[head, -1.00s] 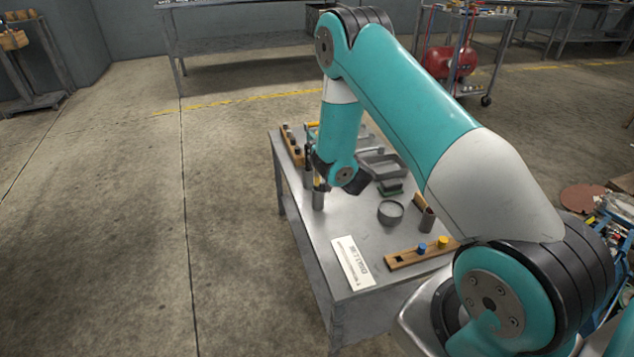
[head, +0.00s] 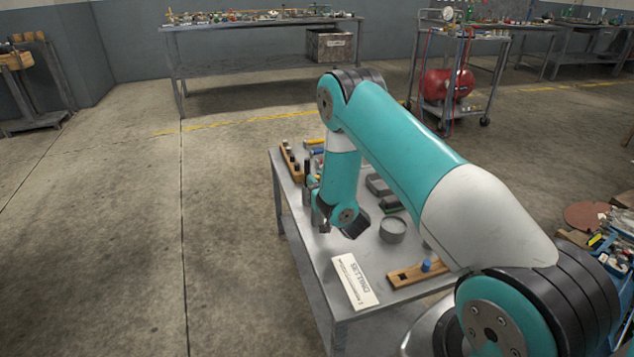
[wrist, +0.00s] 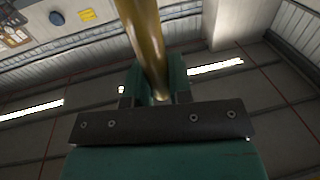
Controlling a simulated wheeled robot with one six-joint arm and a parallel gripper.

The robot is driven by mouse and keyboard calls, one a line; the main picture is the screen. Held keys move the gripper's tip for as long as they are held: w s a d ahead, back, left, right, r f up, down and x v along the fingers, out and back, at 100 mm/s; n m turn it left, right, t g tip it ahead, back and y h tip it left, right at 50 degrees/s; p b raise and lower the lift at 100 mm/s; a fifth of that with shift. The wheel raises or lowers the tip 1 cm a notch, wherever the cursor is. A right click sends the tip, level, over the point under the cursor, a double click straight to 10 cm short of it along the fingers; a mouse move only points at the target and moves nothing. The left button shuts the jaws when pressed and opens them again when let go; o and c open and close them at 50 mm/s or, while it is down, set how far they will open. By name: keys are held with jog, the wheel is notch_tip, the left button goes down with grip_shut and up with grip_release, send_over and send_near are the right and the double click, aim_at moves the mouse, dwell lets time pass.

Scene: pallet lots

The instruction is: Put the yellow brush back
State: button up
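In the wrist view, a yellow-brown rounded shaft, which I take to be the yellow brush's handle (wrist: 143,35), runs between the two teal fingers of my gripper (wrist: 154,80). The fingers lie close on both sides of it, and it extends up out of the picture. Its bristle end is not visible. In the head view, my gripper (head: 320,212) is low over the left part of the metal table (head: 312,268). My arm partly hides it, and the brush cannot be made out clearly there.
A wooden rack (head: 289,160) with dark-topped pieces lies along the table's left edge. A round grey tin (head: 392,230), a white printed card (head: 355,282) and a wooden block with a blue peg (head: 426,266) are on the table. Grey trays stand behind. Open floor lies left.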

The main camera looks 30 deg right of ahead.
jog(key=o, duration=0.4)
jog(key=s+a, duration=0.1)
jog(key=s, duration=1.1)
jog(key=w+a+r+m+g, duration=0.1)
jog(key=w+a+r+g, duration=0.3)
jog(key=w+a+r, duration=0.15)
jog(key=s+a+r+n+g+y, duration=0.2)
jog(key=s+a+r+g+y, duration=0.15)
jog(key=s+a+r, duration=0.45)
jog(key=s+a+r+n+g+y, duration=0.25)
jog(key=s+a+g, duration=0.3)
jog(key=a, duration=0.35)
jog(key=s+a+r+n+g, duration=0.1)
jog(key=s+r, duration=0.1)
jog(key=s, duration=0.3)
jog(key=s+a+r+n+g, duration=0.1)
jog(key=s+r+n+g, duration=0.1)
jog(key=s, duration=0.4)
jog(key=s+a+r+n+g, duration=0.1)
jog(key=s+r+n+g, duration=0.1)
jog(key=s, duration=0.3)
jog(key=shift+s, duration=0.2)
